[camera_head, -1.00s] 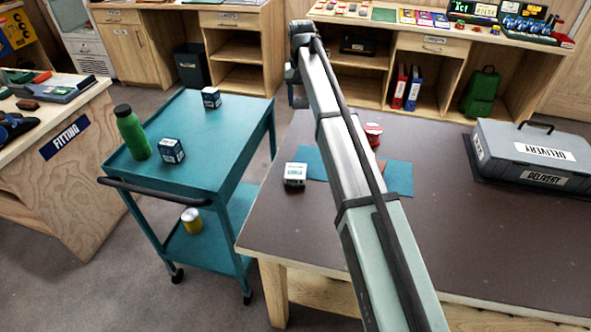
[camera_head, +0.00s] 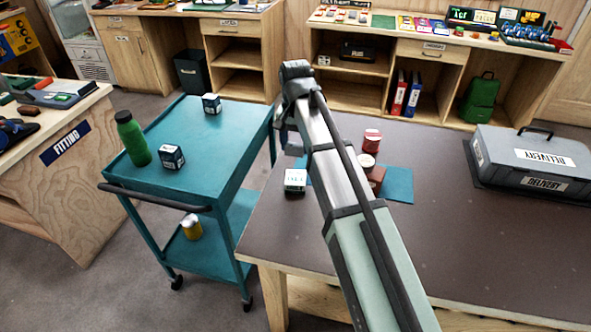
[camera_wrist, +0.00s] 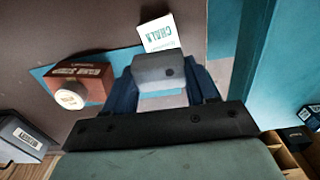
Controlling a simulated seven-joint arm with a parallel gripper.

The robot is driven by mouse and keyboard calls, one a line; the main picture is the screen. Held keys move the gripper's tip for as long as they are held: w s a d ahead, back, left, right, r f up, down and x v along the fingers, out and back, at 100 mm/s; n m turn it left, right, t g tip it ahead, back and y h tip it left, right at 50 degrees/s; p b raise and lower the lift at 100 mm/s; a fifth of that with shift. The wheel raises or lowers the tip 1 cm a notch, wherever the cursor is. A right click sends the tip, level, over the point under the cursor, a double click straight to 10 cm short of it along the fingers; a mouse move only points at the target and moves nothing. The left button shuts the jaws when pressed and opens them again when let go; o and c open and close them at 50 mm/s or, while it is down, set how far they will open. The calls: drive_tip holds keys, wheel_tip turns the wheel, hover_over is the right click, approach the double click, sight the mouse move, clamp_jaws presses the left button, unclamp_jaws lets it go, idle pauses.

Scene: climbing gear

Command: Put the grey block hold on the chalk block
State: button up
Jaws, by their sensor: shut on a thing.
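My gripper (camera_wrist: 163,88) is shut on the grey block hold (camera_wrist: 160,70), which sits between its two blue fingers in the wrist view. The chalk block (camera_wrist: 160,34), white with a green "CHALK" label, shows just beyond the held block and is partly covered by it in that view. In the head view the chalk block (camera_head: 295,182) stands on the brown table near its left edge, beside the teal mat.
A red tin (camera_head: 372,137) stands behind. The teal trolley (camera_head: 215,150) is left of the table; a grey delivery case (camera_head: 530,160) is right.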

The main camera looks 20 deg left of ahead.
sight(296, 144)
drive_tip(key=shift+f, duration=4.35)
drive_tip(key=shift+f, duration=0.5)
drive_tip(key=o, duration=1.1)
drive_tip(key=shift+c, duration=0.2)
drive_tip(key=shift+r, duration=0.15)
wheel_tip(296, 144, up, 13)
drive_tip(key=shift+f, duration=0.1)
